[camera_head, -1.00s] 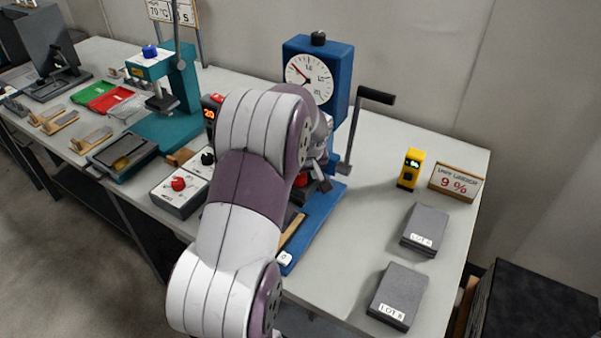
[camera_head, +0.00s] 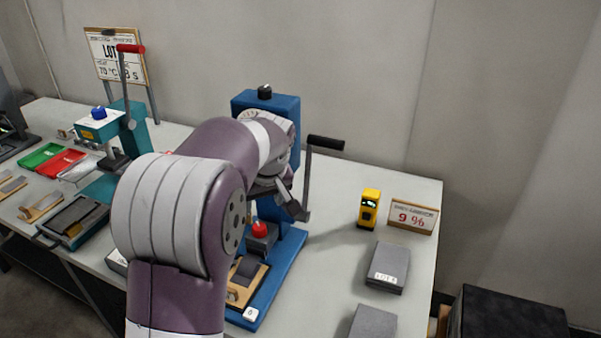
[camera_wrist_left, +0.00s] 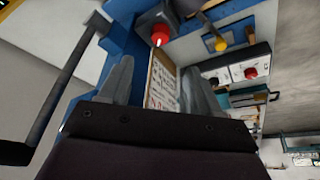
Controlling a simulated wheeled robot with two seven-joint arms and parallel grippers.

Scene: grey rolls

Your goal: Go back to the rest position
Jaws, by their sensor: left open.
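My left arm comes in from the left in the head view and covers part of the blue press (camera_head: 285,265) and most of its dial. My left gripper (camera_head: 292,203) is raised above the press base, close to the black-handled lever (camera_head: 308,180); I cannot tell if they touch. In the wrist view the two fingers stand apart (camera_wrist_left: 158,85) with nothing held between them. The lever also shows in the wrist view (camera_wrist_left: 68,75), to the left of the fingers. My right gripper is in neither view.
A yellow meter (camera_head: 368,208), a 9 % sign (camera_head: 412,216) and two grey blocks (camera_head: 388,267) (camera_head: 373,322) stand on the table right of the press. A teal press (camera_head: 128,150) and red and green trays (camera_head: 62,163) (camera_head: 40,156) are at the left.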

